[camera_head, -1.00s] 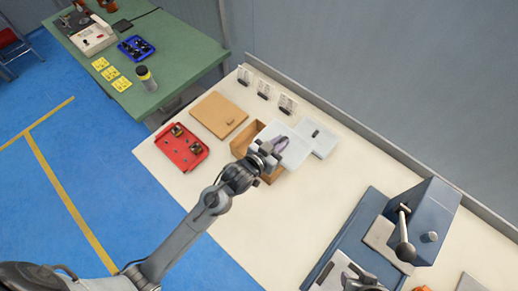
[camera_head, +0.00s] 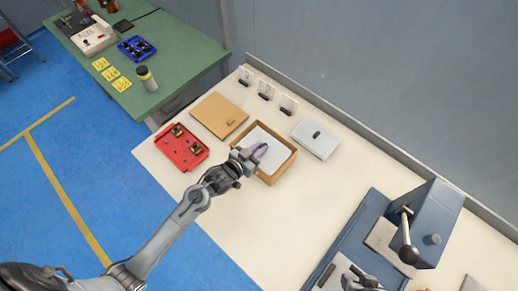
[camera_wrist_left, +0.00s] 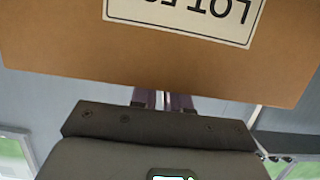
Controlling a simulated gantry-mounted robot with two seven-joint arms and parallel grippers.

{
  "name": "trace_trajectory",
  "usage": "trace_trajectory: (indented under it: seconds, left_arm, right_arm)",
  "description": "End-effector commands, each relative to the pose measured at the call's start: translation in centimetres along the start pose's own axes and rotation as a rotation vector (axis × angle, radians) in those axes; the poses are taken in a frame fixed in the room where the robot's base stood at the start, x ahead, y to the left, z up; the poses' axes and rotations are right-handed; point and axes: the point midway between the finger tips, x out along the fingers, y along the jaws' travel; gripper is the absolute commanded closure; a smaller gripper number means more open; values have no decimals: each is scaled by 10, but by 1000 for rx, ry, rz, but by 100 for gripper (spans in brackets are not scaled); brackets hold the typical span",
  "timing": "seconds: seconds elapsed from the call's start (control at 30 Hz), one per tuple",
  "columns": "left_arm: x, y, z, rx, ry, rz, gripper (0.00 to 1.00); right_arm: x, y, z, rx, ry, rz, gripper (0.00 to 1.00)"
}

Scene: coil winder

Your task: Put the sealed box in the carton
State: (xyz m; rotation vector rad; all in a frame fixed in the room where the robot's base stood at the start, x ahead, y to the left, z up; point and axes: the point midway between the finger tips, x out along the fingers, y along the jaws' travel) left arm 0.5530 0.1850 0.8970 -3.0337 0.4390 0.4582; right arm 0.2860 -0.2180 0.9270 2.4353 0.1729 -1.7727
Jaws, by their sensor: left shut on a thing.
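The sealed box (camera_head: 259,135) shows as a pale flat top inside the open brown carton (camera_head: 283,165) in the head view. It lies within the carton's walls; how deep it sits I cannot tell. My left gripper (camera_head: 260,151) is shut on the sealed box at its near side, over the carton's near-left rim. In the left wrist view a brown carton wall with a printed label (camera_wrist_left: 185,18) fills the top, and the purple fingers (camera_wrist_left: 164,101) are partly hidden behind it. The box itself is hidden there.
A pale grey flat case (camera_head: 315,139) lies right of the carton. A brown board (camera_head: 219,115) and a red tray (camera_head: 181,148) with parts lie to the left. Small stands (camera_head: 266,90) line the back. The blue winder (camera_head: 420,220) stands at the right; the bench front-middle is clear.

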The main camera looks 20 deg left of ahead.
Motion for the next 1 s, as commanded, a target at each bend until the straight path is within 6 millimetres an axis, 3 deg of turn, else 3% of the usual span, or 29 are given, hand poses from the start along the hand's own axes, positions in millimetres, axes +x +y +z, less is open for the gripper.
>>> trace_trajectory:
  seconds: [0.77,0.8,0.93,1.0]
  left_arm:
    - [4,0,10,2,3,0,100]
    - [4,0,11,1,1,0,81]
    - [4,0,11,1,1,0,61]
    - [4,0,11,1,1,0,59]
  right_arm:
    - [3,0,1,0,0,0,57]
    - [3,0,1,0,0,0,57]
    - [3,0,1,0,0,0,57]
    - [3,0,1,0,0,1,57]
